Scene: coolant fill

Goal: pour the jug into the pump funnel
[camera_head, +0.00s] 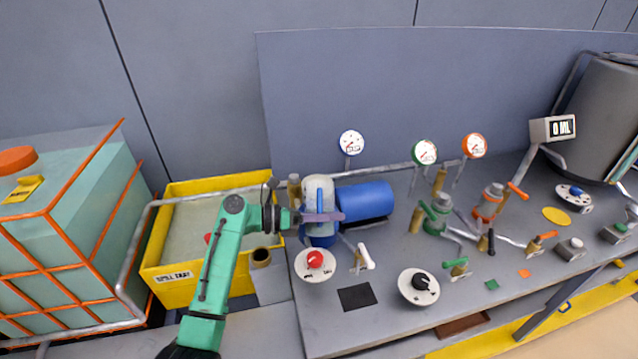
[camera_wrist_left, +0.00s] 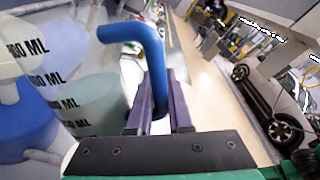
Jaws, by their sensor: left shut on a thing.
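My left gripper (camera_head: 325,217) has purple fingers, which also show in the left wrist view (camera_wrist_left: 158,105). They are shut on the bent blue handle (camera_wrist_left: 150,55) of the jug. The jug's pale see-through body with black ML markings (camera_wrist_left: 88,105) is beside the fingers in that view, with blue showing at the left. In the head view a white and blue body, apparently the jug (camera_head: 318,187), is at the gripper, in front of the blue pump motor (camera_head: 366,200). The gripper hides part of it. I cannot clearly pick out the funnel. My right gripper is not in view.
A yellow spill tray (camera_head: 165,292) is left of the bench, beside a caged green tank (camera_head: 75,225). Pipes, valves, gauges and dials crowd the grey bench to the right. A display (camera_head: 552,129) reads 0 ML. A black square (camera_head: 357,297) lies near the bench front.

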